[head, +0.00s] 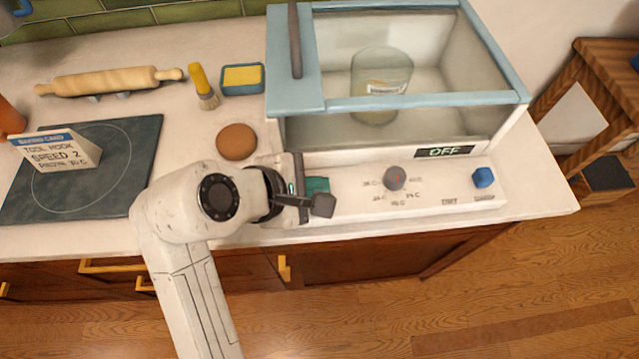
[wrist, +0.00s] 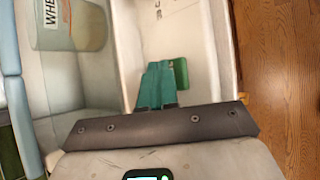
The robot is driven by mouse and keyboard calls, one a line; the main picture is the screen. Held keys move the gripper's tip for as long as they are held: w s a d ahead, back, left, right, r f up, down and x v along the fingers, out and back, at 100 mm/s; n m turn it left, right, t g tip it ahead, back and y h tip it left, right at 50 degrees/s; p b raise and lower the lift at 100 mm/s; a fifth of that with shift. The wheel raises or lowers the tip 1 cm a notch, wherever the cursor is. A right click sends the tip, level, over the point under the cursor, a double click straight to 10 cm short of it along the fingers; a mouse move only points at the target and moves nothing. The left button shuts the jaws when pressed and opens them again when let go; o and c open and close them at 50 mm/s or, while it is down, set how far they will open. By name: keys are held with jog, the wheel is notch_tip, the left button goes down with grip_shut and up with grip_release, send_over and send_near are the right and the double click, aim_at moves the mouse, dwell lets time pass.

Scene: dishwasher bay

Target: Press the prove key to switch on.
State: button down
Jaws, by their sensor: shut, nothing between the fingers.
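The proofing box's white front panel (head: 350,200) carries a grey dial (head: 395,178) with temperature marks and a blue key (head: 484,177) at its right end. The small labels under the panel's right part are too small to read, so I cannot tell which key is the prove key. The display (head: 445,152) reads OFF. My gripper (wrist: 155,85) is shut and empty, its teal fingers over the panel. A green key (wrist: 181,74) shows just beside the fingertips, partly hidden by them; I cannot tell whether they touch. In the head view, my wrist covers the panel's left end.
The glass-walled box (head: 490,75) holds a labelled jar (head: 381,88) behind the panel. A brown round (head: 236,142), brush (head: 203,86), blue dish (head: 242,79), rolling pin (head: 110,81) and card (head: 55,151) on a dark plate are left. The counter's right front corner (head: 545,200) is clear.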

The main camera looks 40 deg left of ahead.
jog(key=shift+f, duration=0.25)
jog(key=shift+r+p, duration=0.3)
jog(key=shift+p, duration=0.25)
jog(key=shift+r+p, duration=0.2)
jog(key=shift+p, duration=0.25)
notch_tip(320, 180, up, 6)
jog(key=p, duration=0.7)
